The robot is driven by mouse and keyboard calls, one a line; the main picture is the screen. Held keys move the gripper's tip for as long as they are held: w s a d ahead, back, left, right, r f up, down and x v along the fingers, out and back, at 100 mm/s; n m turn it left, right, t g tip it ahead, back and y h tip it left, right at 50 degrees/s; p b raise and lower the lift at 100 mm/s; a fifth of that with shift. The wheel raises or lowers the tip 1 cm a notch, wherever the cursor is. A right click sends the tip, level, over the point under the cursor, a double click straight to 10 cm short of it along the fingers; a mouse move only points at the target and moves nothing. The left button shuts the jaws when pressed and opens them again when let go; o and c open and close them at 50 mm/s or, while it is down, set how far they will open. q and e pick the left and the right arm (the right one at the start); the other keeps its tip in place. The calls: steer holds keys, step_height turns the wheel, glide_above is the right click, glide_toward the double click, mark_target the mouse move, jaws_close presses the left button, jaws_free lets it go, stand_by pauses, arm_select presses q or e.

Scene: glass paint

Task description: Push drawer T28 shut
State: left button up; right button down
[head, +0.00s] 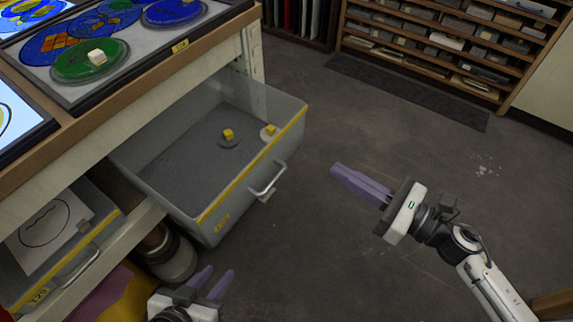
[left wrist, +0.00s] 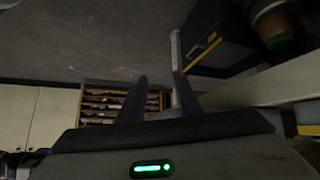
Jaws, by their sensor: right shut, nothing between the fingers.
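A grey, clear-sided drawer (head: 285,150) with a yellow strip along its front edge stands pulled well out of the bench in the head view. Its yellow label (head: 218,222) is too small to read surely, and a metal handle (head: 266,181) sits on its front. My right gripper (head: 335,171) is shut and empty, to the right of the drawer front and apart from it. My left gripper (head: 214,272) is open and empty, low in the head view, nearer than the drawer. Its spread fingers (left wrist: 159,90) also show in the left wrist view.
Two small yellow blocks (head: 228,134) (head: 270,131) on round pieces lie in the drawer. A second drawer (head: 75,270) is partly open at lower left. Jars (head: 170,255) stand under the bench. The floor (head: 400,120) right of the drawer is clear.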

steer(key=n, duration=0.2)
glide_toward(273, 142)
steer(key=shift+g, duration=0.4)
steer(key=x, duration=0.6)
steer(key=shift+w+a+r+p, duration=0.1)
steer(key=shift+w+r+p, duration=0.1)
steer(key=shift+w+p, duration=0.15)
